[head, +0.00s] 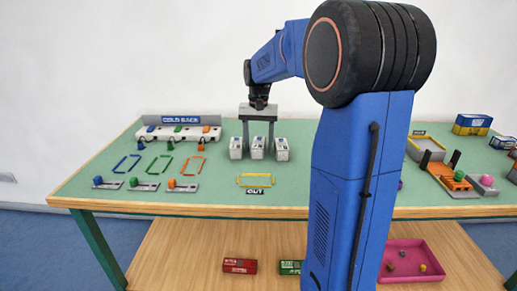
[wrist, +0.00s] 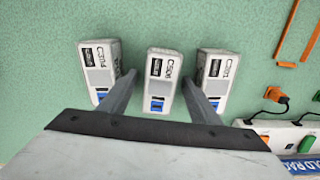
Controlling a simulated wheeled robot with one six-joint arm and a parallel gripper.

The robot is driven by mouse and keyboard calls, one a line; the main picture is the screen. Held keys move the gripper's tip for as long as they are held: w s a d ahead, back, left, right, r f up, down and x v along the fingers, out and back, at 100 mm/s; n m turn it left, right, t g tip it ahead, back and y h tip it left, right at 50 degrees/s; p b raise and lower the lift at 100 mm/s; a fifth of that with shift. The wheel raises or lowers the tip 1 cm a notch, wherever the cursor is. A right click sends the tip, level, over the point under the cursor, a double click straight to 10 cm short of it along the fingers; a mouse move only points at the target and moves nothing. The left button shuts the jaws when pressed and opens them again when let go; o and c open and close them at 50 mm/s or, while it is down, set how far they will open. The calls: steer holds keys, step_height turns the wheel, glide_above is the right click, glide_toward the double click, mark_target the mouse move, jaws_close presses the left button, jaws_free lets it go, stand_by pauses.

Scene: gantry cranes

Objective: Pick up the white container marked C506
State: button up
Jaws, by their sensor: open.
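Three white containers stand in a row. The middle one (wrist: 160,85), whose label seems to read C506, is also the middle one in the head view (head: 257,150). My gripper (wrist: 159,78) is open, with one finger on each side of the middle container, in the gaps between it and its neighbours. In the head view my gripper (head: 258,140) reaches down over the row from above. The left container (wrist: 98,75) and right container (wrist: 218,75) in the wrist view carry other C-marks. Whether the fingers touch any container is not clear.
A yellow outlined area marked OUT (head: 256,181) lies in front of the row. A white rack with coloured plugs (head: 178,133) stands at the back left. Coloured outlines (head: 160,165) lie left of the row. My arm hides part of the table's right side.

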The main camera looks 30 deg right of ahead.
steer(key=shift+f, duration=0.1)
steer(key=shift+c, duration=0.6)
steer(key=c, duration=1.1)
